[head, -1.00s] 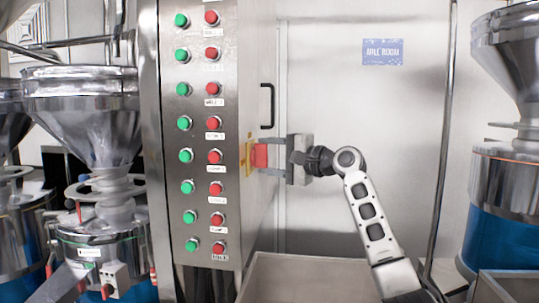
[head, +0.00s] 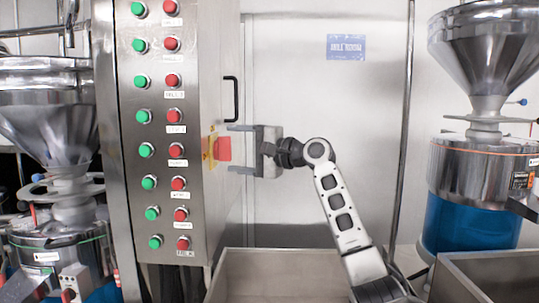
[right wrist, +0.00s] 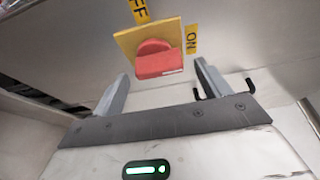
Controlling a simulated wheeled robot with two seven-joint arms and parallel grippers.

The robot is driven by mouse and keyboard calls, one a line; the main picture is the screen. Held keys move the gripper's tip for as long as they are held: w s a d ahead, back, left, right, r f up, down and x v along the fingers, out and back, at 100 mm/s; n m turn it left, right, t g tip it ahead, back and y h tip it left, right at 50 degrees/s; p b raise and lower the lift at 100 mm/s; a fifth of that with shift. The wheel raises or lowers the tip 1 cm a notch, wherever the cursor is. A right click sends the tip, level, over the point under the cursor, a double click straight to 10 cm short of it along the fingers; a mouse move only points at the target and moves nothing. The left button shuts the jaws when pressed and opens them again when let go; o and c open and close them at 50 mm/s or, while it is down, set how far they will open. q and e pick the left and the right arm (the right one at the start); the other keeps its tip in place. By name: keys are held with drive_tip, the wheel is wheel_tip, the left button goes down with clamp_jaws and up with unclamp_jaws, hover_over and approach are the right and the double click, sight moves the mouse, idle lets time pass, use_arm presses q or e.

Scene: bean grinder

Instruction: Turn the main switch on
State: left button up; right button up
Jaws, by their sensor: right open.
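The main switch is a red knob (head: 223,148) on a yellow plate (head: 208,150) on the side of the steel cabinet. In the right wrist view the knob (right wrist: 158,60) lies with its bar roughly left to right, its white mark at the right, toward the ON label (right wrist: 192,38). The OFF label (right wrist: 140,10) is above the plate. My right gripper (head: 232,149) is open and empty, its fingers pointing at the knob. In the wrist view its fingertips (right wrist: 160,69) show either side of the knob, apart from it. My left gripper is not in view.
The cabinet front (head: 162,120) carries green and red buttons. A black handle (head: 233,98) is above the switch. Steel hoppers stand left (head: 45,125) and right (head: 485,60). A steel bin (head: 270,265) is below my right arm.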

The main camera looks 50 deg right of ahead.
use_arm(q)
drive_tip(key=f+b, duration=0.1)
drive_tip(key=b, duration=0.1)
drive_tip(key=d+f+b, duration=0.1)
drive_tip(key=b, duration=0.2)
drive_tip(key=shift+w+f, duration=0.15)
use_arm(e)
drive_tip(key=v, duration=1.4)
drive_tip(key=shift+s, duration=0.2)
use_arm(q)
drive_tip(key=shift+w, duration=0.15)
